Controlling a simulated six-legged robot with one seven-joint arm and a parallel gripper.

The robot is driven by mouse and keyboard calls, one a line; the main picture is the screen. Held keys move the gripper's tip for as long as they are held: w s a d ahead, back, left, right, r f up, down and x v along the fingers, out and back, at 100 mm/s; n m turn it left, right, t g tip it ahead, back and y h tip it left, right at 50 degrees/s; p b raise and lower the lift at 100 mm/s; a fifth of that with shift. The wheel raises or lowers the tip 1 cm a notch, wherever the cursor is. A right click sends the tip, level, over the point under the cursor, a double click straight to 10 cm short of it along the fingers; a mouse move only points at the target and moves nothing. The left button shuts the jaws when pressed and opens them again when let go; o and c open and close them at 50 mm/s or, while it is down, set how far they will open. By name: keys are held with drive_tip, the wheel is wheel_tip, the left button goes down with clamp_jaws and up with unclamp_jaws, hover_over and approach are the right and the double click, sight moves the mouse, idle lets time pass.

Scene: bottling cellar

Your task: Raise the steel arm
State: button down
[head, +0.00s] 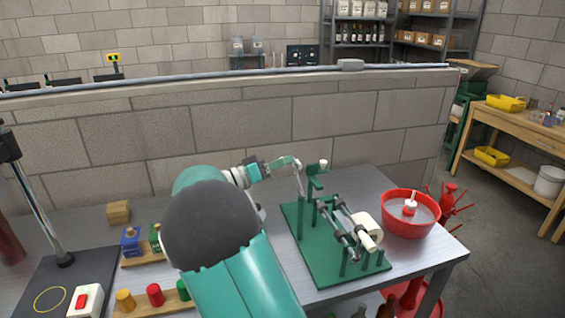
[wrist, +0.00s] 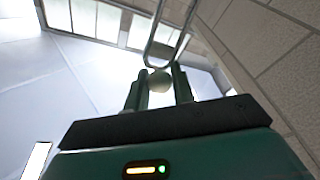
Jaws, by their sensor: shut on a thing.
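The steel arm (head: 299,181) stands nearly upright at the back of the green bench machine (head: 309,254), its top end at my gripper. In the wrist view it is a bright bent steel rod (wrist: 152,45) rising beyond the fingertips. My gripper (head: 292,161) reaches in from the left at the arm's top. In the wrist view my gripper (wrist: 159,82) has its two dark fingers on either side of a pale round knob (wrist: 158,81), shut on it at the steel arm. The fine contact is small and partly hidden.
A pale roller (head: 366,229) sits on the machine's right side. A red basin (head: 402,227) stands to its right. A wooden block (head: 118,212) and coloured stamps (head: 131,241) lie left. A low block wall (head: 240,130) runs close behind the grey table.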

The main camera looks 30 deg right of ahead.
drive_tip(key=shift+f, duration=0.3)
drive_tip(key=c, duration=1.2)
unclamp_jaws()
drive_tip(key=shift+w+d, duration=0.1)
drive_tip(key=shift+r, duration=0.15)
drive_tip(key=w+a+f, duration=0.1)
drive_tip(key=a+f, duration=0.1)
drive_tip(key=a, duration=1.1)
drive_tip(key=shift+w+a, duration=0.15)
drive_tip(key=shift+a, duration=0.2)
